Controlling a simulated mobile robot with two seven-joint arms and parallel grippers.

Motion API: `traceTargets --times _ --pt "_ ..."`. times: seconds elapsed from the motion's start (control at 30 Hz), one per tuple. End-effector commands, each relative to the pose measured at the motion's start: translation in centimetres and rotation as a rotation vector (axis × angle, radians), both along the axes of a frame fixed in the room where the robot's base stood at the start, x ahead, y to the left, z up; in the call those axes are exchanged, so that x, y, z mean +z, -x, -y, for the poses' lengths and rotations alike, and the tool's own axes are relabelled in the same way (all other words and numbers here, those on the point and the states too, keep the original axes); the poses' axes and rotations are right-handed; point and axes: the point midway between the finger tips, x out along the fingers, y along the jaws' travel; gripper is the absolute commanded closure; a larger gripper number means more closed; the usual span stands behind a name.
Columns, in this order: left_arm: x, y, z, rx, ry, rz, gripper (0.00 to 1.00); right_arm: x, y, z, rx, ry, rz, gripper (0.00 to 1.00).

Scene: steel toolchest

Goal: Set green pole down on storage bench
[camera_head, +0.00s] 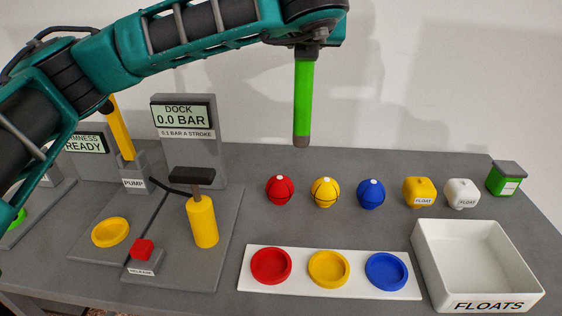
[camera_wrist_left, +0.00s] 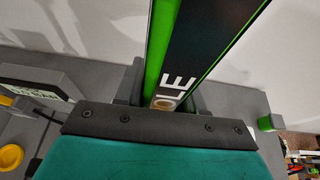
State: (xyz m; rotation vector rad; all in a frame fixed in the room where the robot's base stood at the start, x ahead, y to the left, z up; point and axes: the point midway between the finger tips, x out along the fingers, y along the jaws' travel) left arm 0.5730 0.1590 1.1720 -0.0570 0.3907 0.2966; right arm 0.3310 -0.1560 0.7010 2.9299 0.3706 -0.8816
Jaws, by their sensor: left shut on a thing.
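My left gripper (camera_head: 305,48) is shut on the top of the green pole (camera_head: 303,98). The pole hangs upright with its grey tip above the grey bench (camera_head: 225,270), near its back edge, and looks clear of the surface. In the left wrist view the pole (camera_wrist_left: 158,50) rises between the fingers, with a black label face ending in "OLE". My right gripper is not in view.
Red (camera_head: 279,191), yellow (camera_head: 324,192) and blue (camera_head: 371,193) balls stand in a row. Yellow and white floats and a green box (camera_head: 504,178) are to their right. A dish strip (camera_head: 330,293), a FLOATS tray (camera_head: 428,262) and a pump dock (camera_head: 217,262) fill the front.

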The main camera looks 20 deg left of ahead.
Motion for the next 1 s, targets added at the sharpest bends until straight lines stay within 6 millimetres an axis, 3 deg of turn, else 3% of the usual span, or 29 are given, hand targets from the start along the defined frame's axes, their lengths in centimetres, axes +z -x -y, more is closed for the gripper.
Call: traceTargets --times 0.1,0.4,1.0 --pt "-3.4 0.0 0.0 -0.003 -0.003 -0.004 1.0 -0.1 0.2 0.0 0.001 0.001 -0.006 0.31" --pt "-11.0 0.0 0.1 -0.001 -0.002 -0.002 1.0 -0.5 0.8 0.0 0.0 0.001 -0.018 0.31" --pt "-17.7 0.0 0.1 -0.001 0.001 0.003 1.0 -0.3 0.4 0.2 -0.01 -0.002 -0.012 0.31"
